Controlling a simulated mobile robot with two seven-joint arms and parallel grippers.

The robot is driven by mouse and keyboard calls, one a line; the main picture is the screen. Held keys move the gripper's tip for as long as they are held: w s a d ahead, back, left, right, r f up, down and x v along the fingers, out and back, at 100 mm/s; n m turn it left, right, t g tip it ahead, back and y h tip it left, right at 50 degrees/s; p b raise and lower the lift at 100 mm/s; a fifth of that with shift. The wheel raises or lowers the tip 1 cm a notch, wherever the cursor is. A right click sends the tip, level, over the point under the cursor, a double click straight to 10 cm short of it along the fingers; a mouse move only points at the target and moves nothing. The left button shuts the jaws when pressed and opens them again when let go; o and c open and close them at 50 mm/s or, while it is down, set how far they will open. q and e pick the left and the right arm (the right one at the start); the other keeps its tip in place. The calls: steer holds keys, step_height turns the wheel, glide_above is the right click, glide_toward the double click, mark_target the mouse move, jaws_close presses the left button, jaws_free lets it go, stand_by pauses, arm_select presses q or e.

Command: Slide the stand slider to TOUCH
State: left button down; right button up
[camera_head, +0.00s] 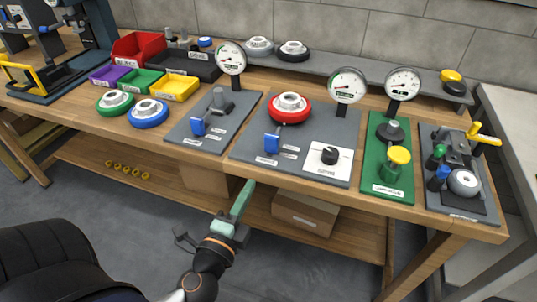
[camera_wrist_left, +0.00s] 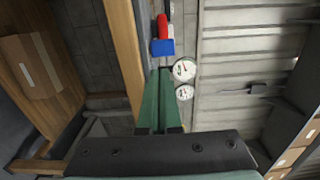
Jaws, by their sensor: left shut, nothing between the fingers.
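Two blue slider handles show in the head view: one (camera_head: 198,126) on the left grey plate (camera_head: 233,123) and one (camera_head: 271,143) on the middle grey plate (camera_head: 310,132), in front of a red-rimmed wheel (camera_head: 290,105). The labels are too small to read, so I cannot tell which slider or end is marked TOUCH. My left gripper (camera_head: 248,186) is shut and empty, in front of and below the bench edge, apart from both sliders. In the left wrist view its green fingers (camera_wrist_left: 158,75) point toward a blue block (camera_wrist_left: 162,47). My right gripper is not in view.
Round gauges (camera_head: 231,58) stand behind the plates. A black knob (camera_head: 329,155) sits on a white panel right of the middle slider. A green plate (camera_head: 387,185) and a grey fixture plate (camera_head: 457,210) lie further right. The bench's front edge (camera_head: 210,158) runs between gripper and plates.

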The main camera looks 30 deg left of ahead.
arm_select(q)
steer(key=p, duration=0.3)
glide_toward(270, 146)
steer(key=x, duration=0.5)
steer(key=shift+w+f, duration=0.15)
steer(key=shift+f, duration=0.05)
steer(key=shift+w+a+f, duration=0.1)
steer(key=shift+w+a, duration=0.05)
steer(key=shift+w, duration=0.6)
steer(key=x, duration=0.3)
steer(key=shift+w+a, duration=0.1)
steer(key=shift+w, duration=0.15)
steer(key=shift+a, duration=0.1)
